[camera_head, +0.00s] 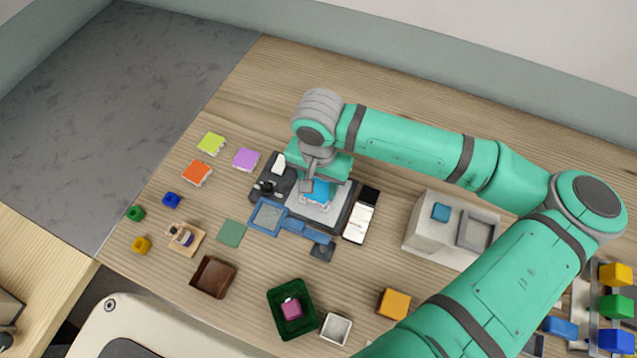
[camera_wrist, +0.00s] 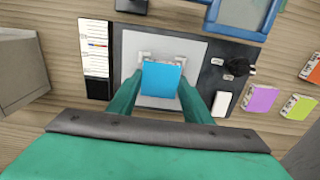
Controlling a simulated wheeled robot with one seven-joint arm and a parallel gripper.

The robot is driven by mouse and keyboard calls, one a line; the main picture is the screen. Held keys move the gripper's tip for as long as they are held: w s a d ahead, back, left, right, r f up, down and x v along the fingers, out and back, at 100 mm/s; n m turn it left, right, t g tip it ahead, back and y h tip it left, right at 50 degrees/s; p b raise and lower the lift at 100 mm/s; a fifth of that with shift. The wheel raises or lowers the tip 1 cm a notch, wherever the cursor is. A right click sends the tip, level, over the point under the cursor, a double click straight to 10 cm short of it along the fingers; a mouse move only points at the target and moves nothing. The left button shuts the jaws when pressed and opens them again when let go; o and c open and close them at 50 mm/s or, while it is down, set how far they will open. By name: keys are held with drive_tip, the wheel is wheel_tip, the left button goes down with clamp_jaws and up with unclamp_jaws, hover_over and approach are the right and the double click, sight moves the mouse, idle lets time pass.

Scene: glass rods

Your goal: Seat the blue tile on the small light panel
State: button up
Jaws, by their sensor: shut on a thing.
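The blue tile (camera_wrist: 164,79) is between the fingers of my gripper (camera_wrist: 158,92), which is shut on it. In the head view the tile (camera_head: 318,190) shows just below my gripper (camera_head: 316,182). The small light panel (camera_wrist: 195,55) is a pale grey square set in a dark base; in the head view its bare part (camera_head: 325,213) shows beside the tile. The tile is over the panel, with small white feet at its far edge. I cannot tell whether it touches the panel.
A blue-framed magnifier (camera_head: 268,216) lies at the panel's front left. Green (camera_head: 211,144), purple (camera_head: 246,159) and orange (camera_head: 197,173) tiles lie to the left. A white card (camera_head: 358,222) and a grey block (camera_head: 425,222) stand to the right.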

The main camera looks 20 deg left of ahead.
drive_tip(key=o, duration=1.2)
drive_tip(key=shift+o, duration=0.2)
wheel_tip(320, 180, up, 11)
drive_tip(key=shift+f, duration=0.1)
